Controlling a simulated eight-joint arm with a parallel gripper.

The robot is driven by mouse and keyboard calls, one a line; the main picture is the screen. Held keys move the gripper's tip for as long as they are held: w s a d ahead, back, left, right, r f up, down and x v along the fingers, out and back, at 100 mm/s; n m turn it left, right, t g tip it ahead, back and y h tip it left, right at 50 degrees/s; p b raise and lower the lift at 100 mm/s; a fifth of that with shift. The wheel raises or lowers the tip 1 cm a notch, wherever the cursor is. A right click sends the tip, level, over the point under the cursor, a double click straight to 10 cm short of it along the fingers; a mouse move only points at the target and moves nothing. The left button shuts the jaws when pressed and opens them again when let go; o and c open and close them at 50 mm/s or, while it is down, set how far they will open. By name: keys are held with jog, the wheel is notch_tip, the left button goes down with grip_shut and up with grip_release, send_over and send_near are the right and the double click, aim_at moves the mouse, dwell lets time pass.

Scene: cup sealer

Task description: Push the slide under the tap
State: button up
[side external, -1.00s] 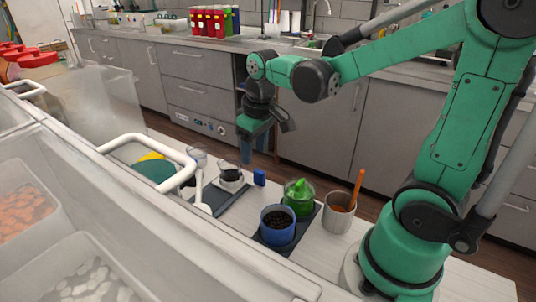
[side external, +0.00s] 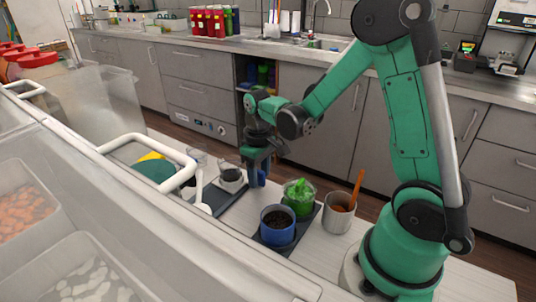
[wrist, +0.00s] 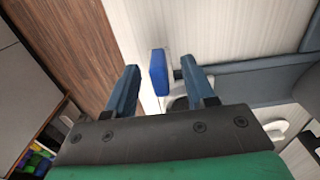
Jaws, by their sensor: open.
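The slide appears to be the dark flat piece (side external: 232,198) on the white worktop, with a white holder with a dark centre (side external: 231,176) on it. A blue block (wrist: 158,72) stands at the near end of the holder and looks like its handle. My gripper (side external: 257,178) is open and low over the worktop at the block. In the wrist view my gripper (wrist: 160,88) has the block between or just beyond its fingertips, touching neither finger visibly. A white upright part (side external: 199,190) beside the slide may be the tap; I cannot tell.
A blue cup with dark contents (side external: 278,224) and a green-filled cup (side external: 299,196) stand on a dark tray close to my gripper's right. A metal pot (side external: 338,214) with an orange handle is further right. A white rail (side external: 150,141) runs at the left.

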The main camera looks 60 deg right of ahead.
jog(key=shift+c, duration=0.2)
grip_shut()
jog(key=shift+a, duration=0.1)
dwell(1.1)
